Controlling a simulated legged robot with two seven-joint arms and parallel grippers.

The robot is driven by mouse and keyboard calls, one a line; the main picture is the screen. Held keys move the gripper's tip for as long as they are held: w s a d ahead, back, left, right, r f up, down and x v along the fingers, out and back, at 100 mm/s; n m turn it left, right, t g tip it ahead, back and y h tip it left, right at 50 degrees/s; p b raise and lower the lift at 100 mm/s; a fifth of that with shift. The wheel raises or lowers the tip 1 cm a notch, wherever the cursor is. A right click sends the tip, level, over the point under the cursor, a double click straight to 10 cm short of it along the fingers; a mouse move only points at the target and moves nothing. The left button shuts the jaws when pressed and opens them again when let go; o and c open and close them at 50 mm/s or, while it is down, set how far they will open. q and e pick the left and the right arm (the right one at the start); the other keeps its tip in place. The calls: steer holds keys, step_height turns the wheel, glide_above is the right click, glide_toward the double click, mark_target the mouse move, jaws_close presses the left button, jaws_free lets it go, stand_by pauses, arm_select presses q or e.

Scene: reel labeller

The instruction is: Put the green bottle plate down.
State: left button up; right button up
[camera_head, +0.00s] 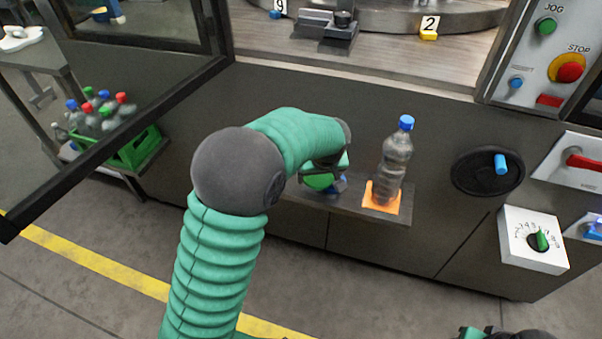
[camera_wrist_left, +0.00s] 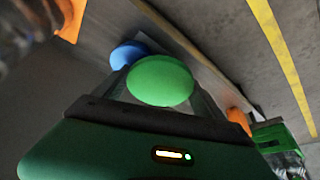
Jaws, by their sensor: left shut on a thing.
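My left gripper (camera_head: 326,180) is above or at the narrow shelf (camera_head: 349,206) on the front of the machine. It is shut on the green bottle plate (camera_wrist_left: 161,81), a round green disc between its fingers in the left wrist view. The plate also shows partly in the head view (camera_head: 318,182), mostly under my wrist. A blue disc (camera_wrist_left: 127,54) lies just beyond it. I cannot tell whether the green plate touches the shelf. My right gripper is not clearly shown; only a bit of my right arm appears at the bottom right.
A clear bottle with a blue cap (camera_head: 396,158) stands on an orange plate (camera_head: 381,199) at the shelf's right end. A green crate (camera_head: 135,151) of bottles is at left.

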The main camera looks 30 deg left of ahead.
arm_select(q)
steer(key=w+a, duration=0.1)
steer(key=a, duration=0.2)
steer(key=a+f, duration=0.1)
steer(key=a, duration=0.2)
steer(key=w+a+b, duration=0.1)
steer(key=a, duration=0.2)
steer(key=shift+w+a+f, duration=0.15)
steer(key=shift+w+f, duration=0.05)
steer(key=shift+w, duration=0.15)
steer(key=shift+a+f, duration=0.1)
steer(key=shift+f, duration=0.2)
steer(key=shift+d+f+b, duration=0.2)
steer(key=shift+f+b, duration=0.3)
steer(key=shift+f, duration=0.15)
steer(key=shift+d+f+b, duration=0.15)
steer(key=shift+f+b, duration=0.35)
steer(key=shift+f, duration=0.1)
steer(key=shift+w, duration=0.1)
steer(key=shift+a+f, duration=0.15)
steer(key=shift+s+f, duration=0.2)
arm_select(e)
steer(key=f, duration=0.3)
steer(key=shift+s+a, duration=0.1)
steer(key=shift+a, duration=0.15)
